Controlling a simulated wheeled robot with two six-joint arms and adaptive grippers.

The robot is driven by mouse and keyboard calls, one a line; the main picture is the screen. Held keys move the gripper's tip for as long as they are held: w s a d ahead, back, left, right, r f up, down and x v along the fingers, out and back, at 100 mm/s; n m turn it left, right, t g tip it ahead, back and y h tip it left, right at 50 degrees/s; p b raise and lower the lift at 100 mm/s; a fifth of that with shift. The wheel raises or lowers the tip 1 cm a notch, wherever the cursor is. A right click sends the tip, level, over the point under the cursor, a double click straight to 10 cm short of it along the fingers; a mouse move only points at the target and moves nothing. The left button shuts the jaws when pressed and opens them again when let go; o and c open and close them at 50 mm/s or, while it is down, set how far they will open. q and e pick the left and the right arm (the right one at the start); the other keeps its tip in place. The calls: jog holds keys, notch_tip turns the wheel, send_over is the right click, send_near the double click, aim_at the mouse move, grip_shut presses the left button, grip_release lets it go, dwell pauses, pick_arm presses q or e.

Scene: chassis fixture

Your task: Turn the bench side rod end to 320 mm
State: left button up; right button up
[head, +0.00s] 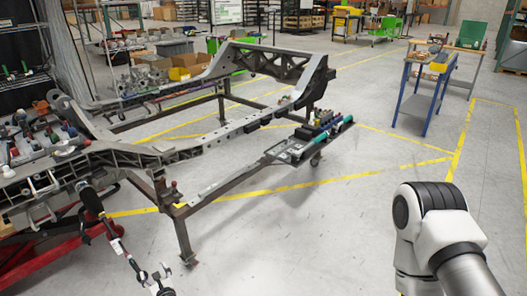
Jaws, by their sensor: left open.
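A thin rod with a dark sleeve (90,200) slants down from the near left corner of the chassis frame (250,122) toward the bottom of the head view. Its lower part (118,245) is pale with a small red mark. My left gripper (152,273) is open at the bottom edge, by the lower end of this rod; the picture is too small to tell if it touches. The rod end itself is hard to make out there, and no length can be read. My right arm's white link (435,230) shows at lower right; its gripper is out of view.
A narrow tray with teal-handled tools (320,138) sits at the frame's right side. A blue stand (425,95) is farther right. The floor between is clear.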

pick_arm(q)
jog(key=w+r+m, duration=0.1)
jog(key=w+r, duration=0.5)
jog(key=r, duration=0.2)
jog(key=s+d+n+g+h, duration=0.3)
jog(key=s+n, duration=0.7)
jog(key=s, duration=0.7)
jog(key=s+d+n+g+h, duration=0.3)
jog(key=s+d+n+g, duration=0.3)
jog(key=s, duration=1.1)
jog(key=s+d+n+g+h, duration=0.4)
jog(key=s+d+n, duration=0.1)
jog(key=s+n, duration=0.9)
jog(key=s+r, duration=0.1)
jog(key=s, duration=0.2)
jog(key=shift+g, duration=0.3)
jog(key=shift+s, duration=0.1)
